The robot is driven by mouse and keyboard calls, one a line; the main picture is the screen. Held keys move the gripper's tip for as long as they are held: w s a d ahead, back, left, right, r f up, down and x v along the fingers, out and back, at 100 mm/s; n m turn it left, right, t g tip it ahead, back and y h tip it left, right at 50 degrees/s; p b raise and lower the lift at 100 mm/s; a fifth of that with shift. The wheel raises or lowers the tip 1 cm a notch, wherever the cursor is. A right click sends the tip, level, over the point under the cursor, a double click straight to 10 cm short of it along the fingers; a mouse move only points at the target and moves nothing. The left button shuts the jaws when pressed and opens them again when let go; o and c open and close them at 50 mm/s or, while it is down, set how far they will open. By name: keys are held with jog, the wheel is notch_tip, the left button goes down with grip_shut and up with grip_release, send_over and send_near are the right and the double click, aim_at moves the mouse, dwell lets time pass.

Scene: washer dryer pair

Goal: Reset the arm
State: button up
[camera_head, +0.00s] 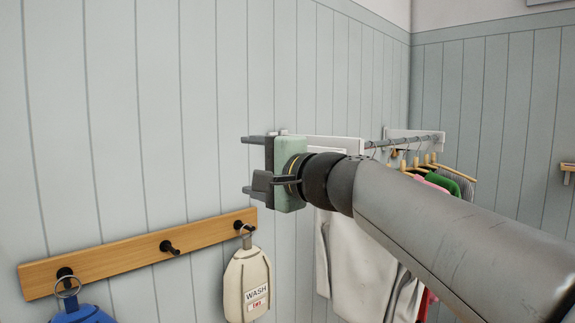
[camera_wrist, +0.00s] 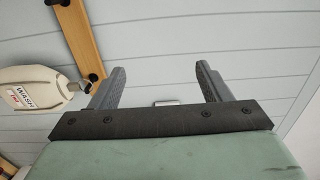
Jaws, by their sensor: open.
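My gripper (camera_head: 250,164) is at the middle of the head view, stretched out in front of the panelled wall. Its two fingers are apart with nothing between them. In the wrist view my gripper (camera_wrist: 161,85) also shows open and empty, with the pale wall panels beyond it. My grey arm runs from the lower right of the head view up to the gripper.
A wooden hook rail (camera_head: 130,252) on the wall carries a cream WASH bag (camera_head: 247,285) and a blue bag (camera_head: 82,314). Behind my arm, clothes (camera_head: 345,262) hang from a wall-mounted rod (camera_head: 408,140). The upper left wall is bare.

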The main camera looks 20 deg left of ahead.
jog(key=s+d+f+n+g+h+p, duration=0.2)
jog(key=d+f+h, duration=0.3)
jog(key=d+f, duration=0.6)
jog(key=s+d+f+n+g+h+p, duration=0.1)
jog(key=s+d+f+n+h+p, duration=0.2)
jog(key=d+f, duration=0.75)
jog(key=s+d+f+n+g+h+p, duration=0.1)
jog(key=s+d+f+g+h, duration=0.4)
jog(key=s+d+f, duration=1)
notch_tip(320, 180, down, 3)
jog(key=h, duration=0.2)
jog(key=shift+s+r+h, duration=0.2)
jog(key=shift+s+h, duration=0.05)
jog(key=shift+h, duration=0.05)
